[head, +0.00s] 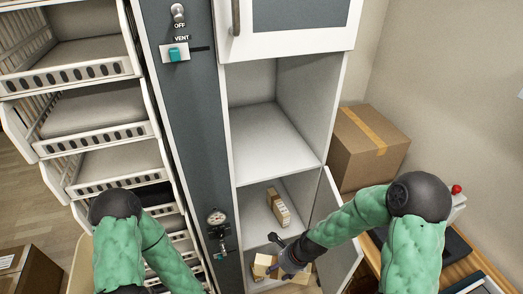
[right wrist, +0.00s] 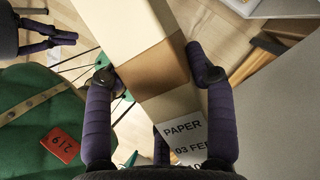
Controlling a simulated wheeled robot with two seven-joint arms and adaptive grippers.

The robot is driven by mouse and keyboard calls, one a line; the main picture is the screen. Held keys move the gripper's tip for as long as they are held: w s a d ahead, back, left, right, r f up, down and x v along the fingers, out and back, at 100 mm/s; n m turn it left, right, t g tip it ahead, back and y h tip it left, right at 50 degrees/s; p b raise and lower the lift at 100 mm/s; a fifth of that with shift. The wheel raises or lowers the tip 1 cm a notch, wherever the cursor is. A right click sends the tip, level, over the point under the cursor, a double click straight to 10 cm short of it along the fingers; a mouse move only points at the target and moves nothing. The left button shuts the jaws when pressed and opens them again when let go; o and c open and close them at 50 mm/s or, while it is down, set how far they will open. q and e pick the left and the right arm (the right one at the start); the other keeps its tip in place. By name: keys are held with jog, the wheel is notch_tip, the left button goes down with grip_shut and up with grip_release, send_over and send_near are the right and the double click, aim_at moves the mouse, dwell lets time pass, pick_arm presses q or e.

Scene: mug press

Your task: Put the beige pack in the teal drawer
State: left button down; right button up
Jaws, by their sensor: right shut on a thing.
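My right gripper (right wrist: 150,75) is shut on a beige pack (right wrist: 120,25) with a brown band and a white label reading PAPER and 03 FEB. The fingers lie on either side of the pack. In the head view, my right gripper (head: 284,262) is low at the front of the white cabinet, among beige packs partly hidden by it. My left gripper (right wrist: 60,36) shows at the upper left of the right wrist view, away from the pack; its jaw opening is unclear. I cannot make out a teal drawer in either view.
Another labelled pack (head: 279,208) stands on a cabinet shelf. The shelf above (head: 270,140) is empty. An open white door (head: 338,235) is beside my right arm. A taped carton (head: 368,148) stands at right. White bins (head: 105,110) are stacked at left.

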jog(key=w+d+r+n+g+h, duration=0.2)
jog(key=d+r+n, duration=0.2)
jog(key=n, duration=0.6)
jog(key=w+d+r+n+g+h, duration=0.1)
jog(key=d+r+n+g+h, duration=0.1)
jog(key=d+n, duration=0.6)
notch_tip(320, 180, up, 2)
jog(key=shift+w+d+r+n+g, duration=0.15)
jog(key=shift+w+r+n+g, duration=0.15)
jog(key=shift+n+g, duration=0.65)
jog(key=shift+w+n+t, duration=0.1)
jog(key=shift+n+t, duration=0.15)
jog(key=shift+f, duration=0.15)
